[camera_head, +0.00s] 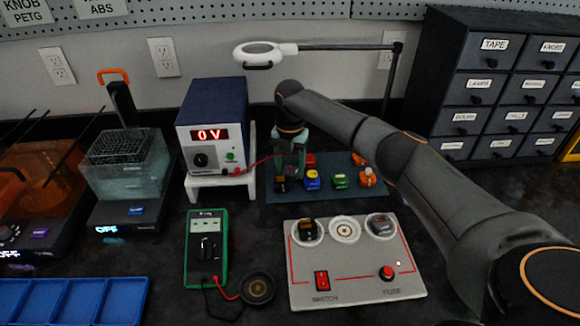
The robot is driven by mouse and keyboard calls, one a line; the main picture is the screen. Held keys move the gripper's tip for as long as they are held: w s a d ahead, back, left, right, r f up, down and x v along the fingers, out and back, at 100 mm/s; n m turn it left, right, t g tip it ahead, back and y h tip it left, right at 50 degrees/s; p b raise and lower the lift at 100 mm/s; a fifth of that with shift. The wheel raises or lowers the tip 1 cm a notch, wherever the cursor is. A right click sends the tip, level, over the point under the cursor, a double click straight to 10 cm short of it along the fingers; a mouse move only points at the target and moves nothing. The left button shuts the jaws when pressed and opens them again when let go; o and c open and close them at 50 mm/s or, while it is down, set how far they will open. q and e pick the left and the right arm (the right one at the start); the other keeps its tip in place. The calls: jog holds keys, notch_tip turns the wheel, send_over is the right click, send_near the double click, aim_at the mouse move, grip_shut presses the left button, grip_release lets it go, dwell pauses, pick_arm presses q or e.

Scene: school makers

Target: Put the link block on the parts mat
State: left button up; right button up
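The parts mat (328,199) is a dark teal sheet at the back centre. My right gripper (291,172) points down over its left part, close above or at a small dark block with some yellow (281,184). The gripper's fingertips are small and dim, so I cannot tell whether they are open or touch that block. A blue block (312,181), a green block (340,181) and an orange block (367,177) stand in a row on the mat. I cannot tell which block is the link block. My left gripper is out of view.
In front of the mat is a white circuit board (345,292) with dark blocks in its left (307,229) and right (381,224) sockets; its middle socket (345,229) is empty. A power supply (212,128) stands left of the mat. A green multimeter (206,250) lies in front of it.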

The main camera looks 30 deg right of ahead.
aim_at(290, 171)
notch_tip(290, 171, up, 12)
jog(key=p, duration=0.1)
jog(key=shift+r, duration=0.2)
dwell(0.4)
